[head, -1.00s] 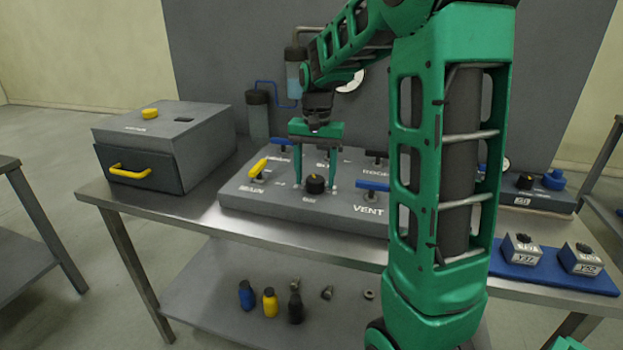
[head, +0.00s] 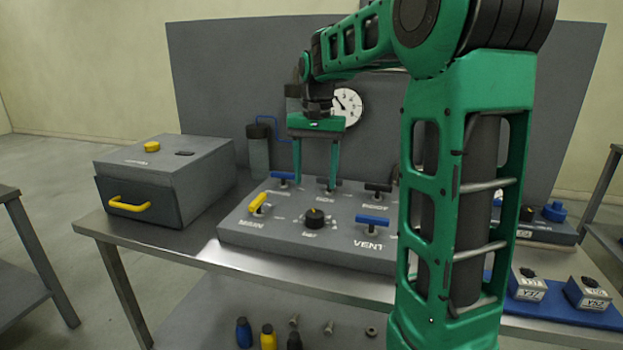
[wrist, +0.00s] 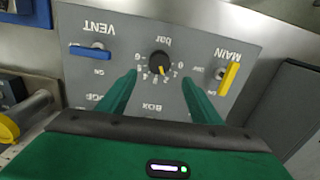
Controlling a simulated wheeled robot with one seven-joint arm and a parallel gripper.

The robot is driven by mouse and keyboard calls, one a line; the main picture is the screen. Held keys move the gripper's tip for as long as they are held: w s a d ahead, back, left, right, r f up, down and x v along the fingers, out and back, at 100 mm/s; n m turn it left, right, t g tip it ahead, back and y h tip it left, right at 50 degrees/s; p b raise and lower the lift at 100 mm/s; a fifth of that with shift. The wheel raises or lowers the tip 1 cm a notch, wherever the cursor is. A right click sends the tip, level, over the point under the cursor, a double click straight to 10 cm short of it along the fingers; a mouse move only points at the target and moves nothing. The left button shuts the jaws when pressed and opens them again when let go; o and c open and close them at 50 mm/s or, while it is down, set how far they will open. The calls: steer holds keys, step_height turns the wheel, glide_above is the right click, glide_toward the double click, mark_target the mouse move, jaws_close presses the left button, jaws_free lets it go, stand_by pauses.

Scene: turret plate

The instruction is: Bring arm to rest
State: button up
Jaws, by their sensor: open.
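My green gripper (head: 316,180) hangs fingers down above the grey valve panel (head: 260,234) in the head view, with its two fingers apart and nothing between them. In the wrist view my gripper (wrist: 160,85) points toward the panel (wrist: 200,45). The black bar knob (wrist: 160,62) shows between and beyond the fingertips; in the head view this knob (head: 314,217) sits in front of the gripper. The yellow MAIN handle (head: 257,202) and the blue VENT handle (head: 372,221) are on either side of the knob. My arm hides the panel's right end.
A grey box (head: 165,170) with a yellow drawer handle stands at the left of the steel table (head: 190,242). A gauge (head: 347,107) and a dark back wall are behind the gripper. Blocks on a blue mat (head: 570,313) lie at the right. Bottles stand on the lower shelf.

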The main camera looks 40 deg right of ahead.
steer(key=s+a+f+n, duration=0.1)
steer(key=s+f, duration=0.3)
steer(key=s, duration=0.5)
steer(key=s+a+f+n, duration=0.1)
steer(key=s+f, duration=0.3)
steer(key=s, duration=0.6)
steer(key=s+a+f+n, duration=0.1)
steer(key=s+f, duration=0.3)
steer(key=s, duration=0.5)
steer(key=shift+s+f, duration=0.3)
steer(key=shift+a, duration=0.1)
steer(key=shift+w+f, duration=0.25)
steer(key=shift+w, duration=0.4)
